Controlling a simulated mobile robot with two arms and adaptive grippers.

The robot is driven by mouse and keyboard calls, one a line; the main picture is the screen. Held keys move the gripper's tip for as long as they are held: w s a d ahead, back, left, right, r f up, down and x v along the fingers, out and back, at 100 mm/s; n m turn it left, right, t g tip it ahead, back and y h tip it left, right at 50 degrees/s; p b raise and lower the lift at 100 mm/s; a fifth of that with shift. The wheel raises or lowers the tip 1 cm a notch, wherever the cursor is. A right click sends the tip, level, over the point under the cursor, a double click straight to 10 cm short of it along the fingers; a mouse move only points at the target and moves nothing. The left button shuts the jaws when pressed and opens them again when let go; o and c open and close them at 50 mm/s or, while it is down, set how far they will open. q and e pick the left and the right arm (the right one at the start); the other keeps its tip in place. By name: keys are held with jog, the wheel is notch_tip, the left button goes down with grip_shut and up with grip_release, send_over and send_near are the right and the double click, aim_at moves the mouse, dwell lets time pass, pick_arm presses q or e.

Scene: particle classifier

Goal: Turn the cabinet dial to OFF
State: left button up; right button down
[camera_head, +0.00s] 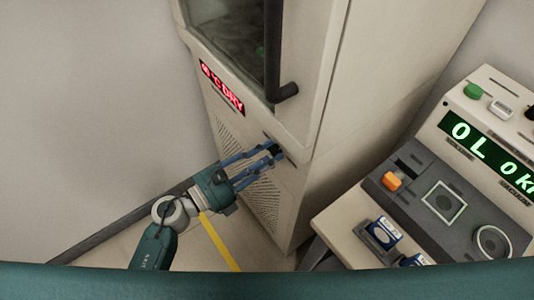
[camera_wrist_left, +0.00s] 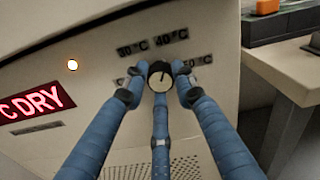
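The cabinet dial (camera_wrist_left: 161,76) is a round knob with a dark face and a light pointer mark pointing roughly up. Labels 30 °C, 40 °C and 50 °C sit around its upper side; a label on its left is partly hidden by a finger. My left gripper (camera_wrist_left: 160,82) has its blue fingers spread around the dial, one on each side and one below. I cannot tell whether they touch it. In the head view the left gripper (camera_head: 275,152) reaches the cabinet (camera_head: 325,90) front, hiding most of the dial. My right gripper is not in view.
The cabinet's red display (camera_head: 222,88) ends in "°C DRY". A dark door handle (camera_head: 283,92) stands out above the dial. At right, a bench (camera_head: 340,225) carries a device with a green display (camera_head: 487,150) and an orange switch (camera_head: 392,181). Open floor lies at left.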

pick_arm(q)
grip_shut()
jog(key=shift+n, duration=0.3)
jog(key=n+p, duration=0.2)
jog(key=n, duration=0.1)
jog(key=shift+r, duration=0.2)
jog(key=n+p, duration=0.1)
jog(key=n, duration=0.3)
jog(key=shift+w+p, duration=0.1)
jog(key=shift+p, duration=0.25)
jog(key=n+p, duration=0.1)
jog(key=n, duration=0.2)
jog(key=shift+a+n, duration=0.1)
jog(key=shift+n, duration=0.3)
jog(key=n+p, duration=0.2)
jog(key=n, duration=0.1)
jog(key=n+p, duration=0.1)
jog(key=n, duration=0.3)
jog(key=n+p, duration=0.1)
jog(key=n, duration=0.4)
jog(key=shift+f+p, duration=0.2)
jog(key=shift+p, duration=0.1)
jog(key=shift+n, duration=0.4)
